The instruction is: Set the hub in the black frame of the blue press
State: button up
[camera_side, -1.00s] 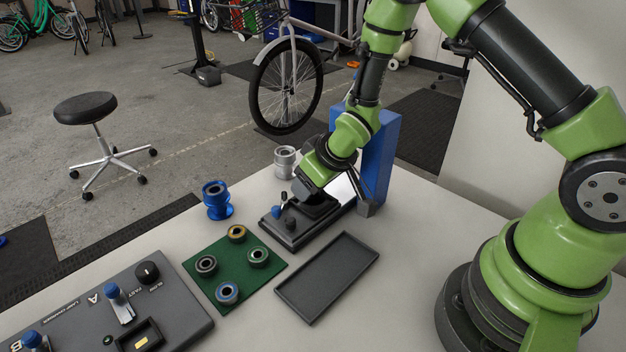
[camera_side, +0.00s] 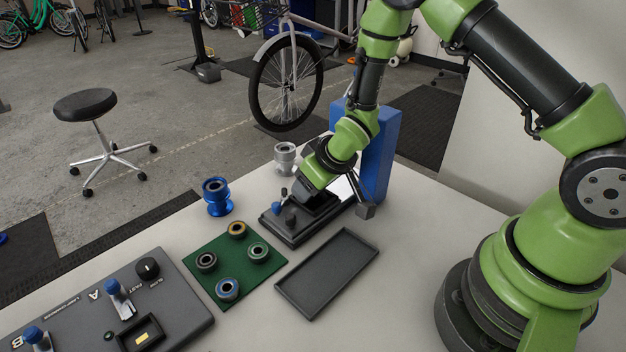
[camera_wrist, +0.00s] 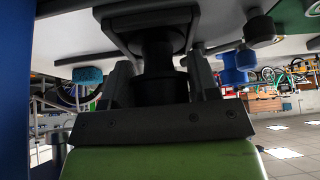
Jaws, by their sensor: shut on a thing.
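The blue press (camera_side: 378,155) stands at the back right of the bench, with a dark base (camera_side: 296,236) in front of it. My gripper (camera_side: 313,190) is low over that base; its fingertips are hidden in the side view. In the wrist view my gripper (camera_wrist: 160,72) has its two fingers on either side of a dark round hub (camera_wrist: 158,48) and is shut on it. The black frame (camera_wrist: 146,17) shows at the hub's far end. I cannot tell whether the hub is fully seated in it.
A blue hub (camera_side: 216,197) and a silver hub (camera_side: 285,158) stand near the base. A green mat (camera_side: 226,268) with several rings, an empty dark tray (camera_side: 328,308) and a grey control panel (camera_side: 182,308) lie in front. A blue-knobbed lever (camera_side: 277,208) is close to my gripper.

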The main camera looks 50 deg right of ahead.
jog(key=shift+f, duration=0.2)
jog(key=o, duration=1.1)
jog(key=s+r+m, duration=0.2)
jog(key=s+r, duration=0.3)
jog(key=r, duration=0.6)
jog(key=s+r+m, duration=0.1)
jog(key=s+r, duration=0.5)
jog(key=r, duration=0.5)
jog(key=shift+m+t+y, duration=0.6)
jog(key=shift+m+y, duration=0.2)
jog(key=shift+m, duration=0.1)
jog(key=s+r, duration=0.1)
jog(key=s, duration=0.2)
jog(key=s+a+r, duration=0.1)
jog(key=s+r, duration=0.1)
jog(key=s, duration=0.2)
jog(key=s+r, duration=0.2)
jog(key=s, duration=0.1)
jog(key=shift+s+a+r, duration=0.25)
jog(key=shift+s+a, duration=0.1)
